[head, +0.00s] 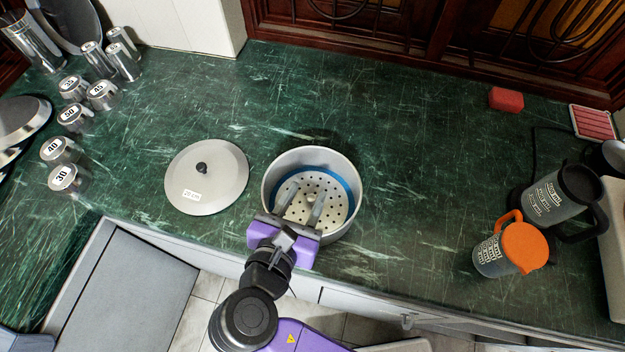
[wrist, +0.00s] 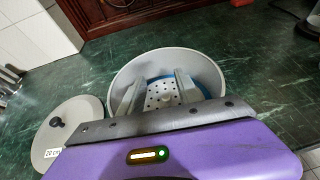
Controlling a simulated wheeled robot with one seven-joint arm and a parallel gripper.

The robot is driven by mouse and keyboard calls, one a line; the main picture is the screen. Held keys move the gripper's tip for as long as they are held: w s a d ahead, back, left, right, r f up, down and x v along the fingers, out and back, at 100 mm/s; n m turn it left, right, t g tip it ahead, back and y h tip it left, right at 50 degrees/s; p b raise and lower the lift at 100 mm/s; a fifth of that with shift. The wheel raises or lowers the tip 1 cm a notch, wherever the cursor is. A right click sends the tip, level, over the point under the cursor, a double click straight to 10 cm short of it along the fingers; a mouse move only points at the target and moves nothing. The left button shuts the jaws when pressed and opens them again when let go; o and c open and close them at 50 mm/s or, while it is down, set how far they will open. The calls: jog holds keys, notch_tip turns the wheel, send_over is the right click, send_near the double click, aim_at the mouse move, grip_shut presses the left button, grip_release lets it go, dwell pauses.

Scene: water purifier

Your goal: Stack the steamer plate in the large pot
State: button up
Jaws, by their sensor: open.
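The large pot (head: 351,187) is a grey metal pot standing on the green counter. The steamer plate (head: 323,192), a pale perforated disc with a small centre knob, lies inside it, with a blue band around the pot's inner wall; whether it sits level on the bottom cannot be told. My gripper (head: 300,194) is open, its two fingers reaching over the near rim into the pot above the plate. In the wrist view the fingers (wrist: 158,92) are spread apart, with the perforated plate (wrist: 162,97) showing between them. The purple gripper body hides the pot's near side.
A grey lid (head: 222,180) with a black knob lies left of the pot. Numbered metal canisters (head: 70,178) stand far left. A jug with an orange lid (head: 500,250) and a dark-lidded jug (head: 556,196) stand right. The counter right of the pot is clear.

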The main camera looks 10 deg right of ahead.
jog(key=v, duration=0.6)
jog(key=shift+r, duration=0.15)
jog(key=shift+w, duration=0.1)
jog(key=shift+a+m, duration=0.1)
jog(key=shift+m, duration=0.2)
jog(key=w+a+m+t+y, duration=0.1)
jog(key=a+m+y, duration=0.4)
jog(key=a+y, duration=0.45)
jog(key=s+d+m+h, duration=0.1)
jog(key=s+d+m, duration=0.5)
jog(key=d+m, duration=0.2)
jog(key=s+d+r+m+t+h, duration=0.1)
jog(key=s+d+m, duration=0.6)
jog(key=d, duration=0.5)
jog(key=s+d+r+m+h, duration=0.1)
jog(key=s+d+m, duration=0.6)
jog(key=d+m, duration=0.3)
jog(key=shift+t, duration=0.4)
